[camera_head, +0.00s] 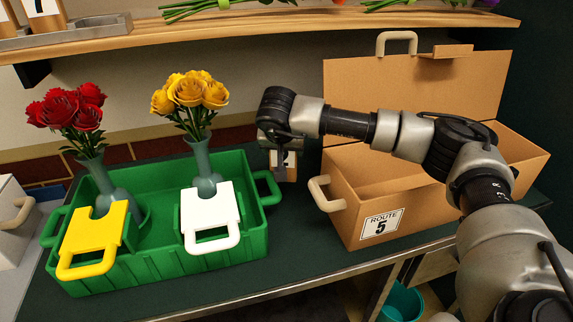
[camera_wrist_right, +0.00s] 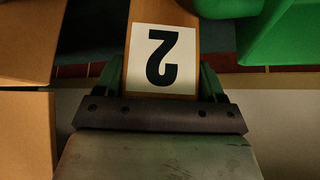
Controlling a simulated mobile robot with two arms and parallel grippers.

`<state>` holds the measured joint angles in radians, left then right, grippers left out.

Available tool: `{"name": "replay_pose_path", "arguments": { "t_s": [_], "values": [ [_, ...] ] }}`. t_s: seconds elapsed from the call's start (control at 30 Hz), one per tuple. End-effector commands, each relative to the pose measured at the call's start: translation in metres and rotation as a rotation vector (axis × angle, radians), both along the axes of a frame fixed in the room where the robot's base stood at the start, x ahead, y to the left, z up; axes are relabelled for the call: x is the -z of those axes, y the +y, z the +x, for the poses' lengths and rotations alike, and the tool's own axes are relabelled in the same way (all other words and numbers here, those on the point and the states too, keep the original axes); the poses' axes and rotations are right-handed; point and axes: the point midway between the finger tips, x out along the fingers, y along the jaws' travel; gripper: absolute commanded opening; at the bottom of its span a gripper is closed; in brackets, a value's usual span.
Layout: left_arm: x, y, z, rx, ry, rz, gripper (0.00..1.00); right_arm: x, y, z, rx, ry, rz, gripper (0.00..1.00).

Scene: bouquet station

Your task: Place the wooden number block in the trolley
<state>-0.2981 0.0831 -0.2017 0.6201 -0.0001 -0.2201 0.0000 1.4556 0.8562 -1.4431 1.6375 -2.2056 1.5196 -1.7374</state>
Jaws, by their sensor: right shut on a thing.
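The wooden number block (camera_head: 290,170) hangs under my right gripper (camera_head: 283,150) in the head view, between the green crate and the cardboard box. In the right wrist view the block (camera_wrist_right: 131,45) has a white label with a black 2, upside down there. The green fingers of my right gripper (camera_wrist_right: 160,84) are shut on it from both sides. I cannot identify a trolley for certain. My left gripper is not in view.
The green crate (camera_head: 160,262) holds vases of red roses (camera_head: 67,107) and yellow roses (camera_head: 190,92), with yellow (camera_head: 95,236) and white (camera_head: 207,205) handled plates at its front. The open cardboard box (camera_head: 345,205) is labelled Route 5. A wooden shelf (camera_head: 300,24) runs above.

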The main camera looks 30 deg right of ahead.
Motion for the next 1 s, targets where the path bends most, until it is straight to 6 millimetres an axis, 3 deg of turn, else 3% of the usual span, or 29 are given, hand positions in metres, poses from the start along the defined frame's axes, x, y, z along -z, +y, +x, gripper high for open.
{"name": "replay_pose_path", "arguments": {
  "t_s": [0.33,0.7,0.73,0.87,1.0],
  "values": [
    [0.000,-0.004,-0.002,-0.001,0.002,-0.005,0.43,0.038,0.000,0.000,0.000,0.001,0.001,0.46],
    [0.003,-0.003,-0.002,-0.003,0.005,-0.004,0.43,0.044,0.000,0.000,0.000,-0.002,0.001,0.46],
    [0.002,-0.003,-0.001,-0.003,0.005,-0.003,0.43,0.043,0.000,0.000,0.000,-0.002,0.001,0.73],
    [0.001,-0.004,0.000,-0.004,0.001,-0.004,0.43,0.043,0.000,0.000,0.000,-0.002,0.001,0.93],
    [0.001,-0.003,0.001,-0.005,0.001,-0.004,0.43,0.043,0.000,0.000,0.000,-0.002,0.001,0.95]
  ]
}}
